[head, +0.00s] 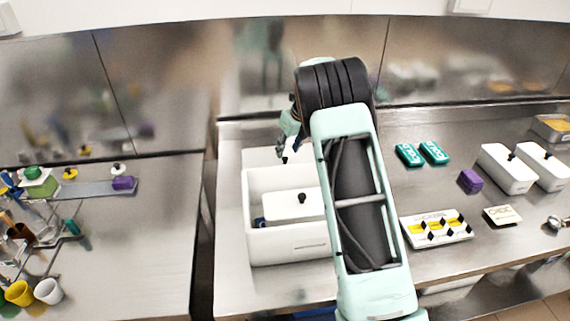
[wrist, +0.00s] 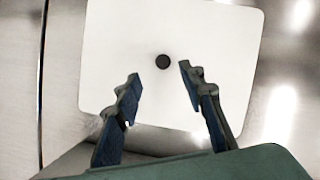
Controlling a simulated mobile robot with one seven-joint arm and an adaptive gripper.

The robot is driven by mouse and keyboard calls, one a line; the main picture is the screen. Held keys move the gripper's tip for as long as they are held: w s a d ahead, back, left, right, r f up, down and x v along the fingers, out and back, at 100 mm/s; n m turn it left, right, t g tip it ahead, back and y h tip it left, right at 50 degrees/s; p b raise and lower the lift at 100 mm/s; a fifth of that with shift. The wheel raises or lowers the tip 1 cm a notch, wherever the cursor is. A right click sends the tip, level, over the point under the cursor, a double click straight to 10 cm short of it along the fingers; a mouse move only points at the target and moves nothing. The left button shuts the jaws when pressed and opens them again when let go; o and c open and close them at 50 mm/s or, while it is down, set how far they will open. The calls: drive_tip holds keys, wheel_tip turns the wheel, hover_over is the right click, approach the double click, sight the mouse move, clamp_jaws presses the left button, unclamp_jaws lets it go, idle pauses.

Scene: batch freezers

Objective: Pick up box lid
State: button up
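A white box lid (wrist: 215,35) with rounded corners and a round black knob (wrist: 163,61) fills much of the wrist view. My gripper (wrist: 159,76) is open and empty above it, with one fingertip on each side of the knob's near side. The knob is not gripped. In the head view the lid (head: 262,156) lies on the metal counter behind an open white box (head: 288,248), partly hidden by my arm. My gripper (head: 287,150) hangs over the lid there. Inside the box is a smaller white container with a black knob (head: 302,198).
Right of my arm are teal packs (head: 410,154), a purple block (head: 470,181), white lidded boxes (head: 506,172) and a tray with yellow and black pieces (head: 437,229). A gap separates the left counter (head: 130,240). A metal wall (head: 160,80) stands behind.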

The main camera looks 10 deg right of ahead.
sight(285, 157)
drive_tip(key=shift+w+d+p+x, duration=0.15)
drive_tip(key=shift+p+x, duration=0.1)
drive_tip(key=shift+x, duration=1.1)
drive_tip(key=shift+w+d+p+x, duration=0.1)
drive_tip(key=shift+w+p+x, duration=0.1)
drive_tip(key=shift+x, duration=1.2)
drive_tip(key=shift+r, duration=0.1)
drive_tip(key=shift+s, duration=0.1)
clamp_jaws()
